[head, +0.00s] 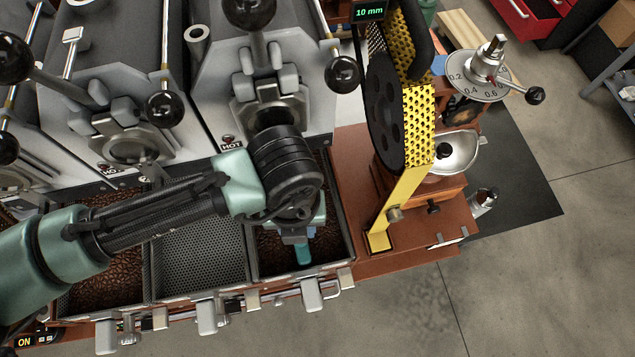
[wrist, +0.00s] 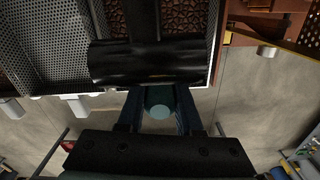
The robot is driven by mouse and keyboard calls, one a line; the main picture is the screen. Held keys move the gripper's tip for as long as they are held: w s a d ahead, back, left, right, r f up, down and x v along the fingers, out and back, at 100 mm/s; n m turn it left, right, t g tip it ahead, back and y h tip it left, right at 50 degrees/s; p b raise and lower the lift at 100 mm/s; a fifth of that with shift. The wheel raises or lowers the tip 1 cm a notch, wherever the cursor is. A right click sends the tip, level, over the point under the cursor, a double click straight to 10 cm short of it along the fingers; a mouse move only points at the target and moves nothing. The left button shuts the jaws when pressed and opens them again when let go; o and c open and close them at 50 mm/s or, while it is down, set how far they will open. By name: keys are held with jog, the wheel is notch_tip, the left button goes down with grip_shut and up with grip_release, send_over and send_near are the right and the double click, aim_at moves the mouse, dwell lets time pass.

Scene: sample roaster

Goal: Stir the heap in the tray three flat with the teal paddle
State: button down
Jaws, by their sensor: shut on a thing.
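The rightmost tray (head: 349,240) holds dark brown beans (head: 272,248), and I take it as tray three. The beans also show at the top of the wrist view (wrist: 185,20). My gripper (head: 303,236) is over this tray, shut on the teal paddle (head: 303,254). In the wrist view the paddle's round teal end (wrist: 160,110) sits between the two fingers (wrist: 158,98). My arm hides much of the heap, so its shape and the paddle's contact with it cannot be told. A dark bar crosses the wrist view above the fingers; I cannot tell what it is.
The middle tray (head: 205,262) shows a bare perforated floor; the left tray holds beans (head: 95,285). Roaster fronts with black-knobbed levers (head: 342,74) stand behind. A yellow perforated guard (head: 418,125) and a grinder stand close on the right. Tray handles (head: 312,294) jut from the front edge.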

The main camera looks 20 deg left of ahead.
jog(key=s+a, duration=0.1)
jog(key=a, duration=0.1)
jog(key=s+a, duration=0.2)
jog(key=shift+s+a, duration=0.1)
jog(key=shift+a, duration=0.25)
notch_tip(320, 180, up, 6)
jog(key=p, duration=0.5)
jog(key=s+d+r+p, duration=0.3)
jog(key=s+d+p, duration=0.1)
jog(key=s, duration=0.4)
jog(key=shift+d, duration=0.85)
